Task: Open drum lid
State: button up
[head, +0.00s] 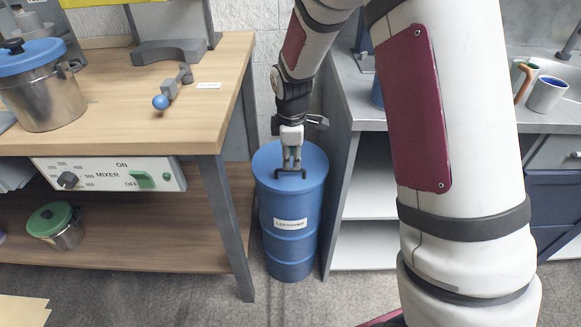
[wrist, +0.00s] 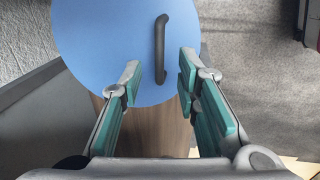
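A blue drum (head: 290,225) with a white label stands upright on the floor between the wooden table and the grey counter. Its flat blue lid (head: 262,166) is on top and also fills the upper part of the wrist view (wrist: 100,40). A dark bar handle (head: 290,175) sits on the lid; it also shows in the wrist view (wrist: 160,50). My gripper (head: 291,163) points down just above the handle. In the wrist view my gripper (wrist: 160,77) is open, and the handle lies in line with the gap between the fingers. I cannot tell if they touch it.
The grey counter (head: 365,110) with open shelves is close on the right. A steel pot with a blue lid (head: 40,85) stands on the table. Floor in front is clear.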

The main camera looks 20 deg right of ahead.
aim_at(292, 171)
jog(key=shift+w+d+f+b, duration=0.1)
jog(key=shift+w+f+b, duration=0.15)
jog(key=shift+f, duration=0.8)
jog(key=shift+w+d+f+b, duration=0.1)
jog(key=shift+w+f+b, duration=0.1)
jog(key=shift+f, duration=0.85)
grip_shut()
